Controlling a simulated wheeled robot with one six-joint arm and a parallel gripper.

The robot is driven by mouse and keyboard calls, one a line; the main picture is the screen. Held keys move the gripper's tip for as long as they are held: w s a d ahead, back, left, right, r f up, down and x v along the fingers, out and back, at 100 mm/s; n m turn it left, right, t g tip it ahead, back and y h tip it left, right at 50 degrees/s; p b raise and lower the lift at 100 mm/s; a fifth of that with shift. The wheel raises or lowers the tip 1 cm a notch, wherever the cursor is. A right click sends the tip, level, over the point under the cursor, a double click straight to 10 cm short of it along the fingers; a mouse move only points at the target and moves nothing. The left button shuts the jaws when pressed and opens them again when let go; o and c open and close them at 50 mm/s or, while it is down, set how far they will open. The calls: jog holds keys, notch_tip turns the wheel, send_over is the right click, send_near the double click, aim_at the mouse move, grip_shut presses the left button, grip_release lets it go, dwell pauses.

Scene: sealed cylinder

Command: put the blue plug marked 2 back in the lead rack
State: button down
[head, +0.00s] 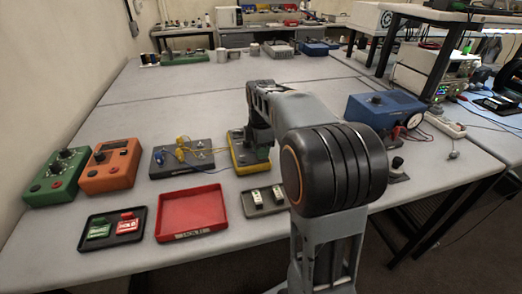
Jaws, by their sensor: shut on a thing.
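My gripper (258,150) points down over a yellow-edged device (237,159) in the middle of the bench. My arm hides much of this spot. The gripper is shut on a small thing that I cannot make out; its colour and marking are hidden. I cannot tell whether that thing touches the device. No blue plug marked 2 can be picked out elsewhere. I cannot identify the lead rack for sure in this view.
A dark board (160,164) with yellow leads lies left of the device. A red tray (205,206), a black tray (87,231) and a grey tray (248,208) lie in front. Orange (112,170) and green (50,180) boxes stand left. A blue instrument (385,108) stands right.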

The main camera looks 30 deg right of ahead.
jog(key=shift+r+p, duration=2.7)
jog(key=shift+r, duration=0.25)
jog(key=shift+a, duration=0.1)
